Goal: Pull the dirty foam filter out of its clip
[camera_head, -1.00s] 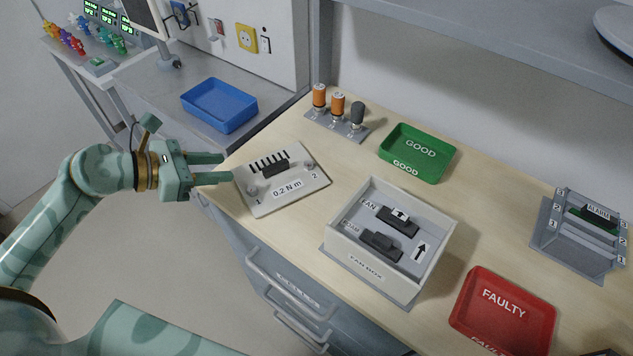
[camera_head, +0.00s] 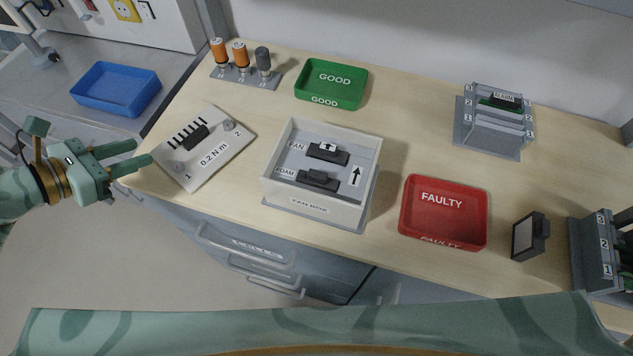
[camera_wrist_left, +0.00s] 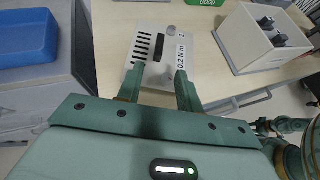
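The foam filter is a dark block (camera_head: 318,180) in the front slot labelled FOAM of the open white fan box (camera_head: 372,190). Its clip is too small to make out. The dark fan block (camera_head: 327,153) with a white arrow label sits behind it. The box also shows in the left wrist view (camera_wrist_left: 238,45), upper right. My left gripper (camera_head: 144,153) is open and empty, left of the box, at the front left edge of the 0.2 N m plate. Its two fingers show apart in the left wrist view (camera_wrist_left: 160,85). My right gripper is not in view.
The white 0.2 N m plate (camera_head: 215,165) lies between my left gripper and the box. A green GOOD tray (camera_head: 331,98) is behind, a red FAULTY tray (camera_head: 443,222) to the right. A dark framed block (camera_head: 529,238) stands beyond it. A blue tray (camera_head: 115,88) is far left.

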